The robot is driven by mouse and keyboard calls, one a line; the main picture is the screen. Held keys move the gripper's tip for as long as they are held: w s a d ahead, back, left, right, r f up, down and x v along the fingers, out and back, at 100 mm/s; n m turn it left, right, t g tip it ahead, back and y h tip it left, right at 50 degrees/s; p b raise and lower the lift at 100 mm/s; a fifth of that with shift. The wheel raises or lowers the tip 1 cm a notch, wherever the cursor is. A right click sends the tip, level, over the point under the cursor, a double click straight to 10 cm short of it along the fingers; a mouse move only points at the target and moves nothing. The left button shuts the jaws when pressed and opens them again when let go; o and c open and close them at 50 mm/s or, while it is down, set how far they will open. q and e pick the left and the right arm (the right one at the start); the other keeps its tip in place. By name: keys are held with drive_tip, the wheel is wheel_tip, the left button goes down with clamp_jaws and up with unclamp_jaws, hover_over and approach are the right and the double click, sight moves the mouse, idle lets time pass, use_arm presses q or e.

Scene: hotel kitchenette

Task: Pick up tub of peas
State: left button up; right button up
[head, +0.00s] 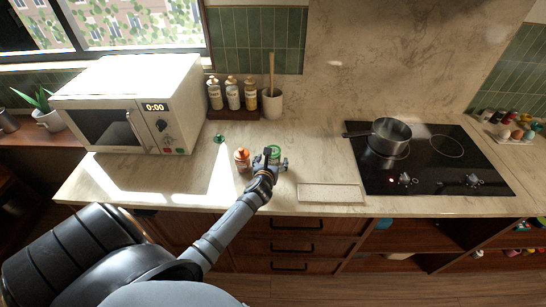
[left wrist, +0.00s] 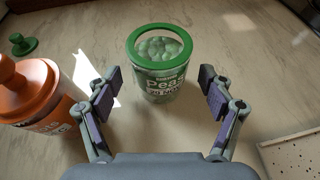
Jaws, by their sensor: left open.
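The tub of peas (left wrist: 161,80) stands upright on the counter in the left wrist view, with a green rim, a clear top showing peas and a "Peas" label. In the head view only a green part of it (head: 274,151) shows behind my left gripper (head: 270,160). In the left wrist view my left gripper (left wrist: 160,94) is open, its fingers apart on either side of the tub with gaps. My right gripper is not in view.
An orange-lidded container (left wrist: 35,95) stands close left of the left finger; it also shows in the head view (head: 242,160). A small green object (head: 219,139) lies behind it. A pale board (head: 330,193) lies right. The microwave (head: 135,105) and cooktop (head: 430,160) flank the area.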

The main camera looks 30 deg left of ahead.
use_arm(q)
drive_tip(key=x, duration=0.3)
drive_tip(key=shift+f, duration=0.15)
drive_tip(key=shift+s, duration=0.1)
drive_tip(key=c, duration=1.3)
